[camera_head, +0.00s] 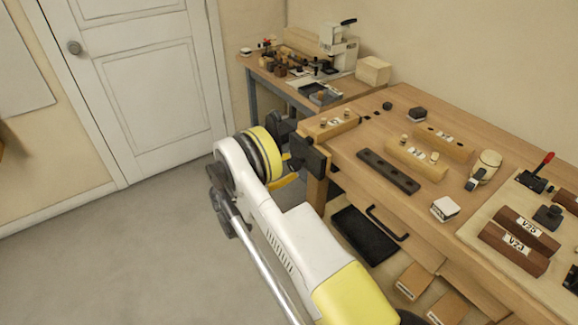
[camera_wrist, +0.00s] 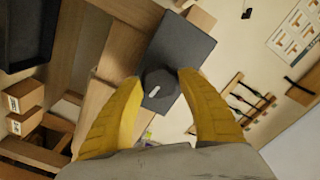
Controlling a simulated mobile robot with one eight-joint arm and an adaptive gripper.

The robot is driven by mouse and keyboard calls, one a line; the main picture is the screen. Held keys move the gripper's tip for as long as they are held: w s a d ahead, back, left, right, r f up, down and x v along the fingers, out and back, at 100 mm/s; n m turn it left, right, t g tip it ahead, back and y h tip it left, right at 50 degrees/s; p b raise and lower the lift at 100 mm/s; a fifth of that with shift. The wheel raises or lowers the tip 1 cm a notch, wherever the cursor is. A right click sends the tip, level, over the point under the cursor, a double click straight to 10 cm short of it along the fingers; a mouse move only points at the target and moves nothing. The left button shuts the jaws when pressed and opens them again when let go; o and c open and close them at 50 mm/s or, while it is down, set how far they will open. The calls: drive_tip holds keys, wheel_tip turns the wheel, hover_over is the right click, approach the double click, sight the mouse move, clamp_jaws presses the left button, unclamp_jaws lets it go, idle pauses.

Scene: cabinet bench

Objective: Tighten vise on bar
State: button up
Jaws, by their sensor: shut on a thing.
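The dark vise (camera_head: 307,155) is at the left end of the wooden bench. In the wrist view its dark grey jaw plate (camera_wrist: 180,48) is close ahead, with a dark round knob (camera_wrist: 158,88) facing me. My gripper (camera_wrist: 160,82) has its two yellow fingers on either side of this knob and is shut on it. In the head view my arm covers most of the gripper; a yellow finger (camera_head: 284,181) shows just below the vise. A dark bar with holes (camera_head: 388,170) lies on the bench top. I cannot tell whether a bar is between the vise jaws.
A board (camera_head: 480,232) with dark blocks is at the right. A black tray (camera_head: 364,235) is below. The floor at left is clear.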

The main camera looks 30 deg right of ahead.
drive_tip(key=o, duration=1)
drive_tip(key=shift+s+a, duration=0.1)
drive_tip(key=shift+a, duration=3.4)
drive_tip(key=shift+o, duration=0.2)
